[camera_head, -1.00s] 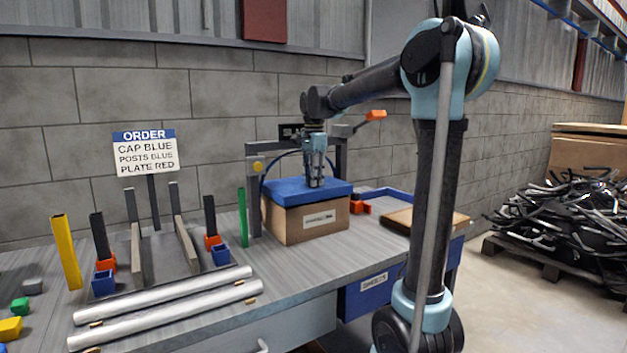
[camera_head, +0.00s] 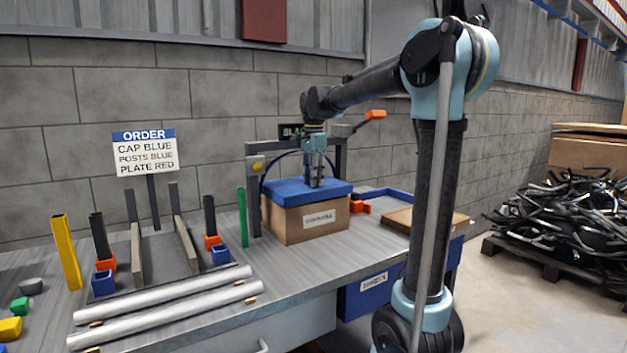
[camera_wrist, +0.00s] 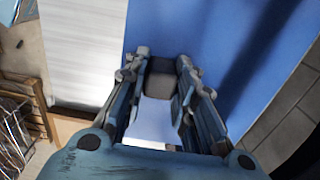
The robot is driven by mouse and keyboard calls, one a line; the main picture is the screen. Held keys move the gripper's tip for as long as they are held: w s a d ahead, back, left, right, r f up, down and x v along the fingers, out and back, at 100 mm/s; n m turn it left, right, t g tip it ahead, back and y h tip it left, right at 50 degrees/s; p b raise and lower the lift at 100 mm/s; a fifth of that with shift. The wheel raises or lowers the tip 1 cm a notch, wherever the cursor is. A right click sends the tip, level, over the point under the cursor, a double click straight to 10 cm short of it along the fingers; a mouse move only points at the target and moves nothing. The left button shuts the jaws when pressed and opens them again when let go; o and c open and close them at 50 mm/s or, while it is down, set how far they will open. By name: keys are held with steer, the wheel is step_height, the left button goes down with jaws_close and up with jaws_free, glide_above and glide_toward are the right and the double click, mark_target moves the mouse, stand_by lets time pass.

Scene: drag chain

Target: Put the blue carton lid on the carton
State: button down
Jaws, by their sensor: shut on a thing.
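The blue carton lid (camera_head: 285,190) lies flat on top of the brown cardboard carton (camera_head: 288,222), level and in line with its sides as far as the head view shows. My gripper (camera_head: 315,182) points straight down at the middle of the lid. In the wrist view my gripper (camera_wrist: 161,66) has its two fingers on either side of a dark grey block at the lid's middle, shut on it. The blue lid (camera_wrist: 225,40) fills much of that view. The carton's far side and the lid's rear rim are hidden.
A grey frame with a yellow button (camera_head: 256,166) stands beside and behind the carton. A blue tray (camera_head: 385,193) and a brown board (camera_head: 400,217) lie to the right. Silver tubes (camera_head: 165,310) lie at the front left, and an order sign (camera_head: 145,155) stands behind.

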steer(key=shift+f, duration=1.95)
steer(key=c, duration=1.2)
jaws_free()
steer(key=shift+c, duration=0.2)
steer(key=shift+r, duration=0.15)
step_height(320, 180, up, 12)
steer(key=shift+d+f, duration=0.1)
steer(key=shift+f, duration=0.05)
